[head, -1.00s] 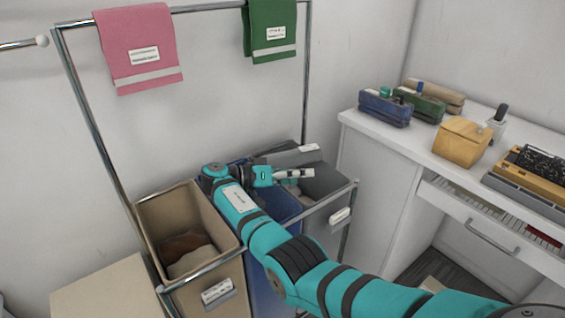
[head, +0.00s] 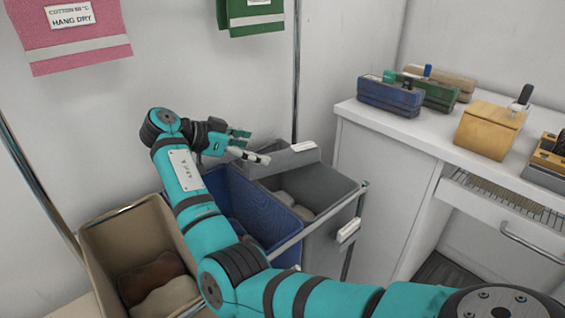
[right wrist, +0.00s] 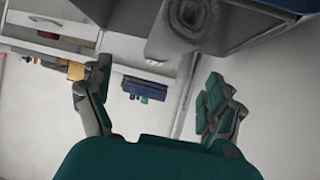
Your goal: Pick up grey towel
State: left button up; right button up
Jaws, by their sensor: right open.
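A rolled grey towel (right wrist: 190,25) shows at the top of the right wrist view. In the head view, greyish cloth (head: 300,206) lies inside the grey bin (head: 328,187); I cannot tell its separate pieces apart. My right gripper (head: 252,147) is open and empty, above the back of the blue and grey bins, apart from the cloth. In the right wrist view its fingers (right wrist: 160,75) are spread wide, with the towel beyond them. My left gripper is not in view.
A blue bin (head: 262,212) stands beside the grey one. A beige bin (head: 120,232) at left holds brown and tan cloths. Metal rails edge the bins. Pink (head: 85,45) and green (head: 255,15) towels hang behind. A white counter (head: 400,125) with boxes stands at right.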

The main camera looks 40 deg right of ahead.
aim_at(279, 153)
jog(key=x, duration=0.9)
jog(key=shift+w+r, duration=0.1)
jog(key=c, duration=1.4)
